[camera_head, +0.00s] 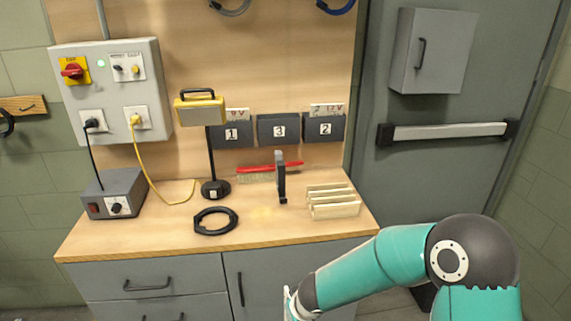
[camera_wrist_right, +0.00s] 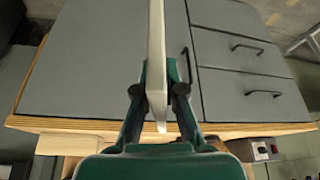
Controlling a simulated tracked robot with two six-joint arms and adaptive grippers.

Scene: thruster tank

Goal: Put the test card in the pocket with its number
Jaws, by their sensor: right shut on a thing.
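The test card (camera_wrist_right: 156,45) is a thin pale plate, seen nearly edge-on in the right wrist view. My right gripper (camera_wrist_right: 158,92) is shut on it, with one finger on each side. Its number cannot be seen. In the head view my right arm reaches in from the right to below the bench's front edge, and its gripper end is cut off at the bottom. Three dark pockets hang on the back board: pocket 1 (camera_head: 232,134), pocket 3 (camera_head: 278,130) and pocket 2 (camera_head: 324,129). White cards stick out of pockets 1 and 2; none shows above pocket 3. My left gripper is not in view.
On the bench (camera_head: 150,238) stand a yellow lamp (camera_head: 201,110), a black ring (camera_head: 216,220), a red brush (camera_head: 270,167), an upright grey-black tool (camera_head: 281,178) and a pale slotted rack (camera_head: 333,203). A grey power box (camera_head: 115,193) is at left. The front right of the bench top is clear.

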